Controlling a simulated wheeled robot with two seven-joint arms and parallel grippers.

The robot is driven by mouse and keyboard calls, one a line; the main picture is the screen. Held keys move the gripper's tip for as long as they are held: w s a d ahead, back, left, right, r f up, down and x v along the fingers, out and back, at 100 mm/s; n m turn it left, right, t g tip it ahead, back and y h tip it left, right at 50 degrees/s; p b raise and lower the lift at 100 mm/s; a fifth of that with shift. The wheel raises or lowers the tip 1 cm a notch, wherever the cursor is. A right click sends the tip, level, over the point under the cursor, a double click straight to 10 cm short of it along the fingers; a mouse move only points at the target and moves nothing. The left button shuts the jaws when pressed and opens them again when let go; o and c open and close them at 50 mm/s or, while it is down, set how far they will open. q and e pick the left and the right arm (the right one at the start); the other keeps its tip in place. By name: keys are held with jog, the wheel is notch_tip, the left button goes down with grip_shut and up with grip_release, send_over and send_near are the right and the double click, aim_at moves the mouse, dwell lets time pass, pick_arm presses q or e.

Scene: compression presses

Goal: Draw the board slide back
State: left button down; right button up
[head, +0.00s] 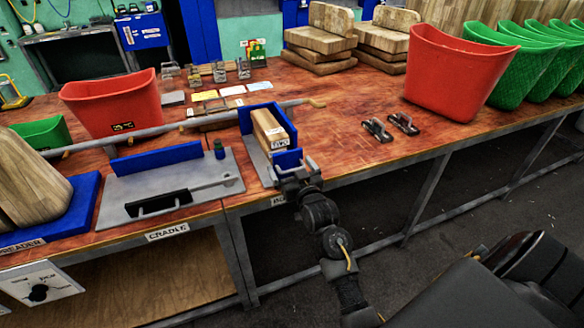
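The board slide is a grey plate with blue walls (247,119), near the front edge at the middle of the table. A light wooden block (268,129) with a white label lies between its walls. A blue end piece (287,160) stands at the slide's near end. My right gripper (294,173) is at that near end, by a grey metal handle (311,164). The dark wrist and fingers overlap there, so I cannot tell whether the fingers are closed around the handle. My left gripper is not in view.
Left of the slide is a grey plate (120,190) above a "CRADLE" label. A long metal bar (205,124) runs behind it. Red bins (115,103) (455,72) stand left and right. Dark metal clamps (377,129) lie right of the slide, where the tabletop is otherwise mostly clear.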

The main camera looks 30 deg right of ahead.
jog(key=shift+s, duration=0.25)
jog(key=s+a+b, duration=0.1)
jog(key=s+a, duration=0.1)
jog(key=s, duration=0.8)
jog(key=a+f+g+y, duration=0.1)
jog(key=a+f+g, duration=0.1)
jog(key=f, duration=0.9)
jog(key=a+f+g+y, duration=0.1)
jog(key=a+f+g, duration=0.15)
jog(key=f, duration=0.95)
jog(key=s+a+f+n+g+y, duration=0.1)
jog(key=s+a+f+g, duration=0.1)
jog(key=s+f, duration=0.5)
jog(key=s+a+f+n+g+y, duration=0.1)
jog(key=s+a+f+g, duration=0.1)
jog(key=f, duration=0.8)
jog(key=s+f+n+g, duration=0.1)
jog(key=s+f+g, duration=0.3)
jog(key=s+f, duration=1.05)
jog(key=s+d+f+g, duration=0.1)
jog(key=s+d+g, duration=0.1)
jog(key=s, duration=0.7)
jog(key=s+d+f+n+g+h, duration=0.1)
jog(key=s+d+f+g, duration=0.1)
jog(key=s, duration=0.8)
jog(key=shift+s+d+f+n+p, duration=0.2)
jog(key=shift+d+n+p, duration=0.15)
jog(key=shift+d, duration=0.2)
